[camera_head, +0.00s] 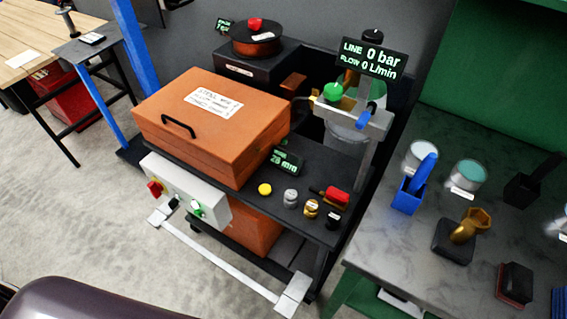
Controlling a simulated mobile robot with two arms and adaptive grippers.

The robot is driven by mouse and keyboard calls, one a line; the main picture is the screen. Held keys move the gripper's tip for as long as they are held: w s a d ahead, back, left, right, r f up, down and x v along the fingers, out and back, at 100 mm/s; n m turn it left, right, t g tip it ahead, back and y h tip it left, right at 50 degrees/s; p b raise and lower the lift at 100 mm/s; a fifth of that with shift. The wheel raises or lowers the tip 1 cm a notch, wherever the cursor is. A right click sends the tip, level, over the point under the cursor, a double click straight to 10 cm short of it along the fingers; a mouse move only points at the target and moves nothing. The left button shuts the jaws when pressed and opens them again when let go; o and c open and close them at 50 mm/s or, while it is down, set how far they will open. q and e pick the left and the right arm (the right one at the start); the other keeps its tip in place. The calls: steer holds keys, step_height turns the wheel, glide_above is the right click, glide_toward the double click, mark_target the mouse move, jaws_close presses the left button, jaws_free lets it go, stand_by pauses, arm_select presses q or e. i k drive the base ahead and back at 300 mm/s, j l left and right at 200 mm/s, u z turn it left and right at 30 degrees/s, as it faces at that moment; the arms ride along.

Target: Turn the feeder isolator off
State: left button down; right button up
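No part is legibly marked as the feeder isolator, so I cannot tell for certain which one it is. A red switch (155,188) sits at the left end of a light grey control panel (180,190) on the front of the bench. A green-lit knob (196,208) is on the same panel. Another red knob (255,24) stands on top of a dark spool with a copper-coloured rim (256,40) at the back. I cannot tell the setting of the switch or of either knob. Neither of my grippers is in view.
An orange lidded box (215,120) covers much of the bench. A display (369,58) reads LINE 0 bar, FLOW 0 L/min. A pale bar (220,265) runs low in front. A grey table (400,235) with cans and tools stands at right. Open floor lies at left.

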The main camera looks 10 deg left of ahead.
mark_target(155, 188)
steer(key=u, duration=1.55)
steer(key=i+j+z, duration=0.15)
steer(key=j+z, duration=0.65)
steer(key=i+l, duration=0.05)
